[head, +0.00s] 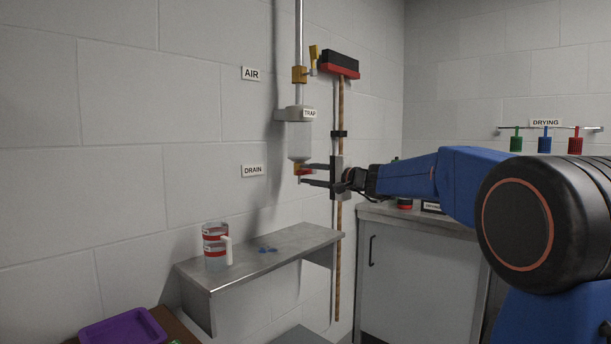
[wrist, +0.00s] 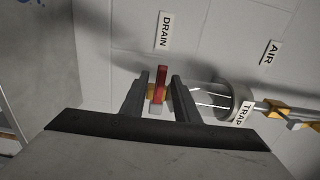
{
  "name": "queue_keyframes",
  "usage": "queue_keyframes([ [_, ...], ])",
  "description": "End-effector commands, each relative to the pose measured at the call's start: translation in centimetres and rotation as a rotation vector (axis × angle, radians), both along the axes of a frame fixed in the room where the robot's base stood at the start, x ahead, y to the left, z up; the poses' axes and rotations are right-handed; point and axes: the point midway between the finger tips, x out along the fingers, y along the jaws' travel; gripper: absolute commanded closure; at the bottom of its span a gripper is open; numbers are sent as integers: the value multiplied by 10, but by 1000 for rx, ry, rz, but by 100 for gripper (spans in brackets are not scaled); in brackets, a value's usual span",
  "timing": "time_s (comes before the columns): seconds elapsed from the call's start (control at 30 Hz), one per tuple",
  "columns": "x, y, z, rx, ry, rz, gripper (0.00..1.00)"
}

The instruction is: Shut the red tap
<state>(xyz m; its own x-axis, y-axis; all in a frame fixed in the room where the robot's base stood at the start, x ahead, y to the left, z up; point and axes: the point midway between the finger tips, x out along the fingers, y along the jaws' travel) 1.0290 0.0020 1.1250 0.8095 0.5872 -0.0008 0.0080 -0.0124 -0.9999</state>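The red tap (head: 305,172) sits on a brass fitting under the clear trap bottle (head: 299,141) on the wall, near the DRAIN label (head: 252,170). My gripper (head: 303,174) reaches it from the right with its fingers level. In the wrist view the tap's red handle (wrist: 162,84) lies between my two dark fingertips (wrist: 160,88), with a gap on each side. The gripper looks open around the handle and not pressed on it. In that view the handle appears to lie across the line of the trap.
A yellow-handled valve (head: 299,74) is on the pipe above, by the AIR label (head: 251,74). A broom (head: 340,110) hangs just behind my gripper. Below is a metal shelf (head: 290,243) with a red-banded jug (head: 215,250). A cabinet (head: 410,270) stands at right.

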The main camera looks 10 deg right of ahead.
Motion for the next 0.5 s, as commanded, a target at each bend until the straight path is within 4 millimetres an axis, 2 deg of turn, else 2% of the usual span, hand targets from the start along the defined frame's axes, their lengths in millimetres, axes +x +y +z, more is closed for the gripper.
queue_keyframes([
  [0.5, -84, -61, 0, -1, -1, -2, 72],
])
